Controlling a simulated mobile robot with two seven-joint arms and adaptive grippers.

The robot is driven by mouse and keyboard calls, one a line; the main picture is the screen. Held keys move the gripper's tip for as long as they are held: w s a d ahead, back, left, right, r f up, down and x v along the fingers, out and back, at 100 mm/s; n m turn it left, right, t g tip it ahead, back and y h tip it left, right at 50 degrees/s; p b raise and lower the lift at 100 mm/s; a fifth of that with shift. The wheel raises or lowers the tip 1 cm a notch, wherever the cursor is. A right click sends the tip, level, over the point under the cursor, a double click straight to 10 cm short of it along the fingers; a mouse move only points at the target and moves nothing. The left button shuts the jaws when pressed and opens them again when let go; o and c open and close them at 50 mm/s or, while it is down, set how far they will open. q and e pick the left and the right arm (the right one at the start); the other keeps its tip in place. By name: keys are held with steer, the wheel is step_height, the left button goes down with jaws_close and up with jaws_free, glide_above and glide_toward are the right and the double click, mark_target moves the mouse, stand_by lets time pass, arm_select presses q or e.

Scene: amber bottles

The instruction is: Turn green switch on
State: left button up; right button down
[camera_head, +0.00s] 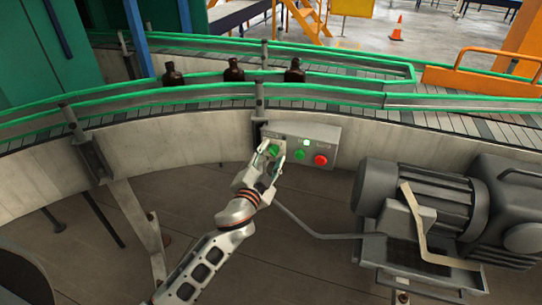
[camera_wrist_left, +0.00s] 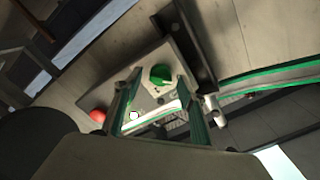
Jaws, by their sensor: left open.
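The grey control box (camera_head: 328,135) is mounted on the side of the conveyor. The green switch (camera_head: 273,150) is at its left end, and it also shows in the left wrist view (camera_wrist_left: 160,74). My left gripper (camera_head: 272,149) is open in front of the box, with its fingers on either side of the green switch. In the left wrist view the switch lies between and beyond the fingertips (camera_wrist_left: 157,84); I cannot tell whether they touch it. My right gripper is in neither view.
The box also carries a second green control (camera_head: 299,154), a pale lit lamp (camera_head: 305,142) and a red button (camera_head: 320,160). A grey motor (camera_head: 425,195) stands at the right. Dark bottles (camera_head: 233,70) stand on the green-edged conveyor above.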

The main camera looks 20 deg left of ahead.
arm_select(q)
steer(key=c, duration=1.1)
